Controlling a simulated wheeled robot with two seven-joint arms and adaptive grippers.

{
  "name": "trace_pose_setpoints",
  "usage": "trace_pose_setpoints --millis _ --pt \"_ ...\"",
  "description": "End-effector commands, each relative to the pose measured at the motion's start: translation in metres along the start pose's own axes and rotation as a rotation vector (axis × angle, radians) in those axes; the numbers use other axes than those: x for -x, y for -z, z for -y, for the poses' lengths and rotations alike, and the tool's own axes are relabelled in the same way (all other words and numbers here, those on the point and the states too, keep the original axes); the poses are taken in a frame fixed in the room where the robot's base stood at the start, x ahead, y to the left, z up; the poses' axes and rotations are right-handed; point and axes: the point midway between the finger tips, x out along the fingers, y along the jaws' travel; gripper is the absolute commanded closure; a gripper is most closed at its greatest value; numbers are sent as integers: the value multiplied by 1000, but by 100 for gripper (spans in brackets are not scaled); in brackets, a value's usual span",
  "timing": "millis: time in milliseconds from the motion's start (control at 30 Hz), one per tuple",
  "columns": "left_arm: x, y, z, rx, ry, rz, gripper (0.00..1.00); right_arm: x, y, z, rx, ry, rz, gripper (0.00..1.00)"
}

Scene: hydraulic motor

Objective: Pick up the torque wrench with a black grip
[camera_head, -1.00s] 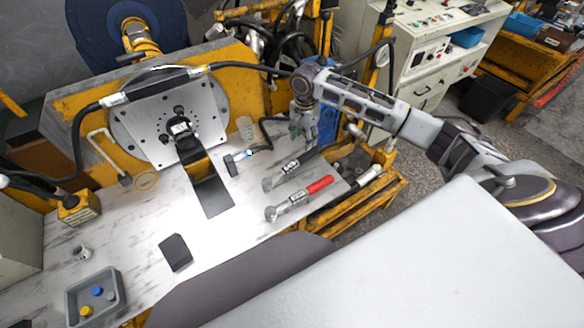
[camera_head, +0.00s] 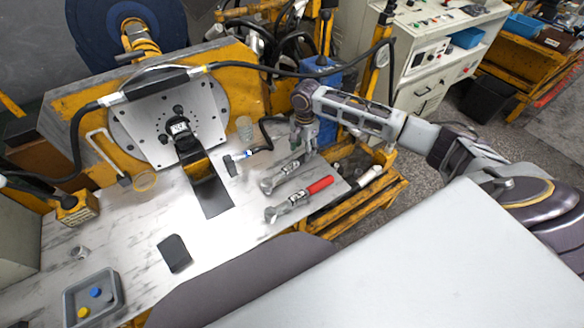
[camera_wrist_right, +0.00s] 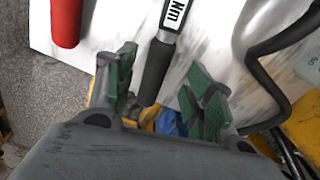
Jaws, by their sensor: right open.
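The torque wrench with a black grip (camera_head: 276,180) lies on the table, its metal head toward the left. My right gripper (camera_head: 304,152) is low over its grip end and hides much of the grip in the head view. In the right wrist view, the black grip (camera_wrist_right: 156,70) lies between the two open, green-padded fingers of my right gripper (camera_wrist_right: 161,62), with a gap on each side. A second torque wrench with a red grip (camera_head: 318,186) lies nearer the front; its red grip (camera_wrist_right: 66,20) also shows at the upper left in the wrist view. My left gripper is not in view.
A small hammer-like tool (camera_head: 231,165) with a black handle lies just behind the wrenches. A grey tray (camera_head: 68,312) and a black flat block (camera_head: 174,253) are at the left. A yellow frame (camera_head: 385,190) stands beyond the table's right edge.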

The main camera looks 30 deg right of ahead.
Motion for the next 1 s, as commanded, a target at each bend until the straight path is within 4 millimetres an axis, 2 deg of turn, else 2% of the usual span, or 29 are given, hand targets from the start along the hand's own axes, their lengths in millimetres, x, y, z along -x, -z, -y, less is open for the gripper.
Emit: trace_pose_setpoints --millis 200,333,500,833,867,1000 --pt "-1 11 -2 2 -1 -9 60 -26 -1 -3 -1 -2 0 47" --pt "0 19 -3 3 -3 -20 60 -35 -1 -3 0 0 0 47" --pt "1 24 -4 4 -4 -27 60 -37 -1 -3 0 0 0 47" --pt "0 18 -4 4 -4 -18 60 -37 -1 -3 0 0 0 47" --pt "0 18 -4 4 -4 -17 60 -37 -1 -3 0 0 0 49" --pt "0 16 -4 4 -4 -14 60 -37 -1 -3 0 0 -1 67"
